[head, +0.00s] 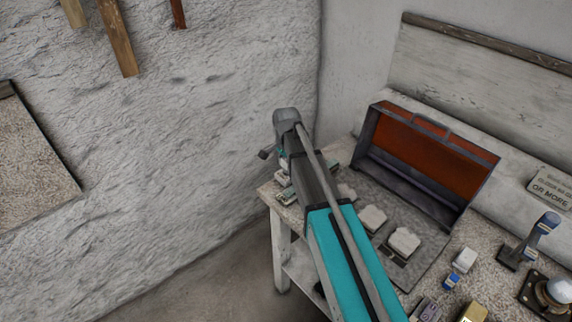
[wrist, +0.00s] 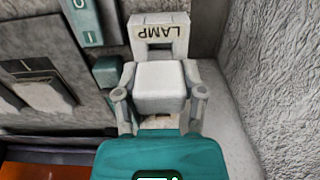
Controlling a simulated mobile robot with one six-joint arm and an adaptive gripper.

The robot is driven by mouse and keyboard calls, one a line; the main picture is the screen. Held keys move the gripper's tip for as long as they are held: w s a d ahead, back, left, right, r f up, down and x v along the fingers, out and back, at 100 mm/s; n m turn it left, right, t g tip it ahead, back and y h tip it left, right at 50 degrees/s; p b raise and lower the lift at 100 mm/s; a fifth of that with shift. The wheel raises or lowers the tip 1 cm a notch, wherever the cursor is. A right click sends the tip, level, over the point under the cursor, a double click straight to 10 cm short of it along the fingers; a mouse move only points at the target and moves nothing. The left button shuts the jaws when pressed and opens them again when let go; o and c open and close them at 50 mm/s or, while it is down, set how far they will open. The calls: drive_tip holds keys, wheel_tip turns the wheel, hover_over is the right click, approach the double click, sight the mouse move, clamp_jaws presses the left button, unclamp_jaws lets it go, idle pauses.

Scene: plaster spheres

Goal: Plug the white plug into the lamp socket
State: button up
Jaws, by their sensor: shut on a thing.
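The white plug (wrist: 160,87) is a pale block between the two fingers of my gripper (wrist: 160,95) in the wrist view. The lamp socket (wrist: 177,28) is a white block marked LAMP, with a dark gap below the lettering. The plug is in line with the socket and covers its lower part. I cannot tell whether the plug touches the socket or sits in it. In the head view my gripper (head: 283,165) is over the left back end of the worktable (head: 264,192), and my arm hides most of the plug and socket.
An open case (head: 430,150) with an orange-lined lid stands on the worktable, with pale blocks (head: 405,240) in front. In the wrist view a teal strip (wrist: 83,22) is left of the socket, and a rough wall (wrist: 265,70) is close on the right.

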drive_tip(key=shift+f+b, duration=1.4)
drive_tip(key=shift+f, duration=0.05)
drive_tip(key=o, duration=1.2)
drive_tip(key=shift+r, duration=0.2)
drive_tip(key=shift+r+p, duration=1.9)
drive_tip(key=shift+p, duration=0.2)
